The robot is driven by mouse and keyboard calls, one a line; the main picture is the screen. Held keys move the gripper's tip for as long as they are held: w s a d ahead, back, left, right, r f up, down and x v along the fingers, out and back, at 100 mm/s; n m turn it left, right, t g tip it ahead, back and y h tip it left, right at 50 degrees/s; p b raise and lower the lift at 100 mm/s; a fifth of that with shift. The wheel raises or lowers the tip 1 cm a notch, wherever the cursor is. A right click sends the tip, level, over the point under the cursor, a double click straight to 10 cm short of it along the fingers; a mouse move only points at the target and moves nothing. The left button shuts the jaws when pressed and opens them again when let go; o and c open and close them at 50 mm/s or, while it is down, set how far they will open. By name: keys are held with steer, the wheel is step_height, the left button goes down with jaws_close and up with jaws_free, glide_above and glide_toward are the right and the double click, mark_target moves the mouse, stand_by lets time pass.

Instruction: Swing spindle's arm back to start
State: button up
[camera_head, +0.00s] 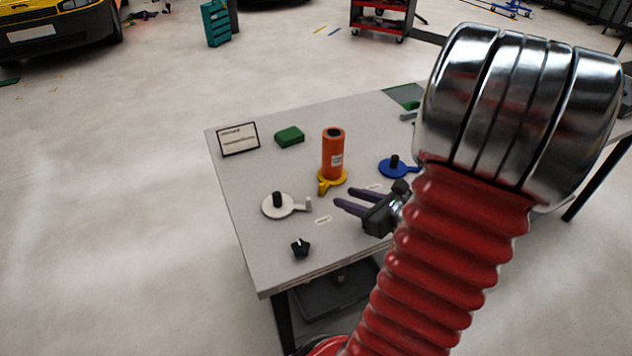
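Several spindles stand on the grey table (250,250). The white spindle (272,209) has a bare black post, and its short arm (303,206) points right. The yellow spindle (325,186) carries an upright orange vinyl roll (333,152), and its arm points towards the front left. The blue spindle (391,171) has a black post, and its arm points right, partly hidden behind my arm. My gripper (338,195) is open, with dark purple fingers apart and nothing between them. It points left, between the white and blue spindles and in front of the yellow one, apparently touching none.
A framed sign (238,139) and a green block (289,136) are at the table's back left. A small black knob (300,247) lies near the front left edge. Small white labels (323,220) mark the tabletop. My arm hides much of the table's right side.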

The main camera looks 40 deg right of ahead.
mark_target(322, 185)
steer(key=shift+s+d+f+m, duration=0.15)
steer(key=shift+s+d+m, duration=0.15)
steer(key=shift+d+m, duration=0.25)
steer(key=shift+w, duration=0.1)
steer(key=x, duration=1.3)
steer(key=shift+w+d+f, duration=0.1)
steer(key=shift+w+d, duration=0.1)
steer(key=shift+w, duration=0.1)
steer(key=shift+c, duration=0.7)
jaws_close()
steer(key=shift+d, duration=0.1)
